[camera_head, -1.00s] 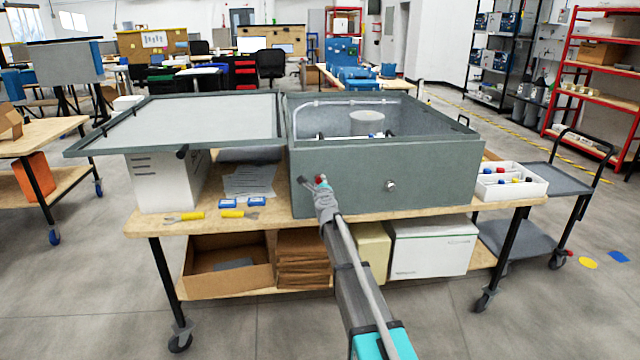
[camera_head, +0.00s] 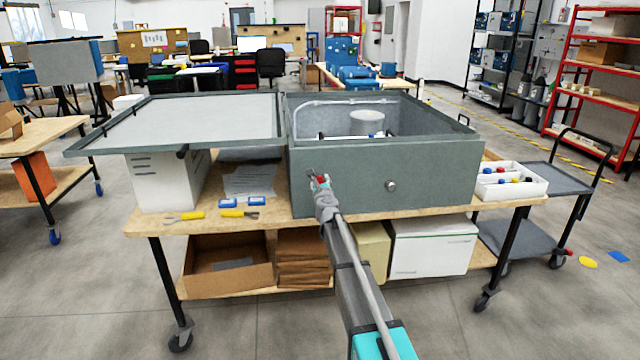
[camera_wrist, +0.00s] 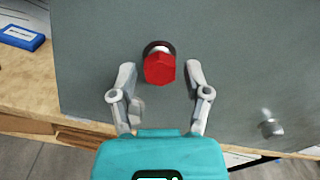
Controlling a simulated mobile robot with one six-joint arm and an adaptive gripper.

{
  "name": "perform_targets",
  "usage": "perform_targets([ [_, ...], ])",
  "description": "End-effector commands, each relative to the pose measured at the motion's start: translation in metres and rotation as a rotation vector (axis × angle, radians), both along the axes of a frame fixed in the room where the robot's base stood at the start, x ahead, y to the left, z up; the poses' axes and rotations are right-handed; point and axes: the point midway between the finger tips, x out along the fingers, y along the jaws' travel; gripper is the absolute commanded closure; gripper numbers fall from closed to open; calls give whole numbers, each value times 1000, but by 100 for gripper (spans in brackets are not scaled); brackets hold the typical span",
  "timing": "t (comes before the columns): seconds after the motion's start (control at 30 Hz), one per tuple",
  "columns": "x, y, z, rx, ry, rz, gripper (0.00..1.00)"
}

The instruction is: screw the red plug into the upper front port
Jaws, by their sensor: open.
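The red plug (camera_wrist: 160,68) sits at a dark-rimmed port (camera_wrist: 157,45) in the front wall of the grey enclosure (camera_head: 440,172). A pale ring shows between the plug and the dark rim. How deep the plug sits cannot be told. My gripper (camera_wrist: 160,77) is open, with one finger on each side of the plug and a gap on both sides. In the head view my gripper (camera_head: 318,177) is at the left part of the front wall, with a bit of the red plug showing beside the fingers.
A silver fitting (camera_head: 391,185) sticks out of the front wall to the right. A white tray (camera_head: 510,190) with coloured plugs stands at the table's right end. Yellow-handled tools (camera_head: 239,213) and blue boxes (camera_head: 257,201) lie left of the enclosure. The lid (camera_head: 190,120) is open leftward.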

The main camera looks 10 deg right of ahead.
Motion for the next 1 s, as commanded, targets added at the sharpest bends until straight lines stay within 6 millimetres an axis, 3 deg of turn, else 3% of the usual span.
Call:
perform_targets([
  [0.27,0,0,0,-84,0,0,38],
  [1.0,0,-1,0,-1082,0,0,38],
])
